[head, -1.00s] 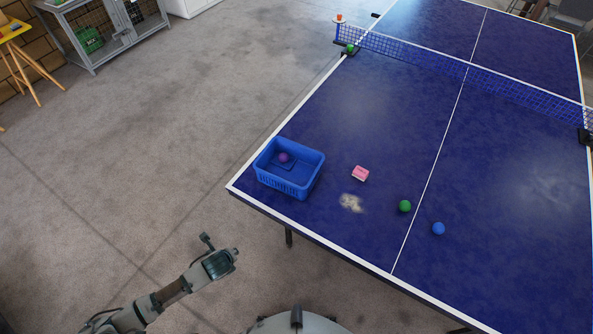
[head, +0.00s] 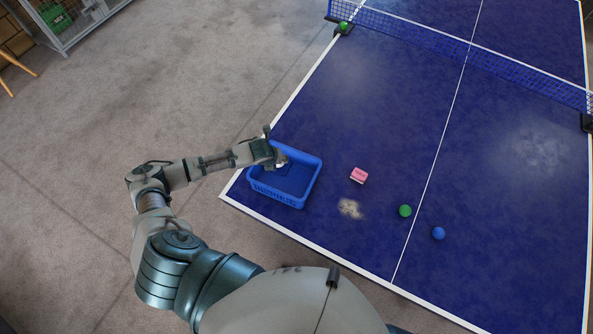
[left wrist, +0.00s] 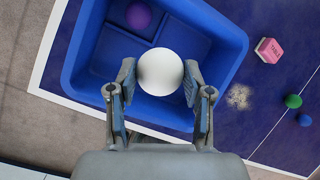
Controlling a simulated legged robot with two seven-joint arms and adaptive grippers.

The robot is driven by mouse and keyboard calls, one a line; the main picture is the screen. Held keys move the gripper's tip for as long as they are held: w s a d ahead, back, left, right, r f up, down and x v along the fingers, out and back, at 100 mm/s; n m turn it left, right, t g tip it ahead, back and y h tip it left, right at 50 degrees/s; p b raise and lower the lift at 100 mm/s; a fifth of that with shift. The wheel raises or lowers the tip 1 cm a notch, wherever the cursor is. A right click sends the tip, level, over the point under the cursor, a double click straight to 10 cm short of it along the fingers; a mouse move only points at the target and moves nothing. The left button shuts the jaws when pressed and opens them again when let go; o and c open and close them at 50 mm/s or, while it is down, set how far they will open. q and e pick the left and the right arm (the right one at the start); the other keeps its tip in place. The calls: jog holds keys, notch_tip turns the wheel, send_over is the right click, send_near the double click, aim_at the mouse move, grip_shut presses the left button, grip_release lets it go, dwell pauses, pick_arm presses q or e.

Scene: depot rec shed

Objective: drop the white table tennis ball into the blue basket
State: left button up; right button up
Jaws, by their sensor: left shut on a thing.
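The white table tennis ball (left wrist: 160,72) is held between the two fingers of my left gripper (left wrist: 160,92), which is shut on it. In the left wrist view the ball shows over the blue basket (left wrist: 226,38). The basket also stands near the table's left corner in the head view (head: 285,194). My left gripper (head: 278,158) is at the basket's upper left side there, and the ball is mostly hidden by it. My right gripper is not in view.
On the blue table (head: 330,110) are a pink box (head: 359,175), a pale worn patch (head: 350,208), a green ball (head: 405,211) and a blue ball (head: 438,233), all right of the basket. The net (head: 430,45) crosses the far part.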

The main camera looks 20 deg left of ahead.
pick_arm(q)
jog(key=shift+w, duration=0.15)
jog(key=shift+s+d+f, duration=0.2)
jog(key=shift+s+f, duration=0.05)
jog(key=shift+f, duration=0.25)
notch_tip(320, 180, down, 5)
jog(key=b, duration=0.4)
jog(key=shift+w+a+r, duration=0.1)
jog(key=shift+r, duration=0.1)
jog(key=shift+a, duration=0.1)
jog(key=o, duration=1)
jog(key=shift+d, duration=0.2)
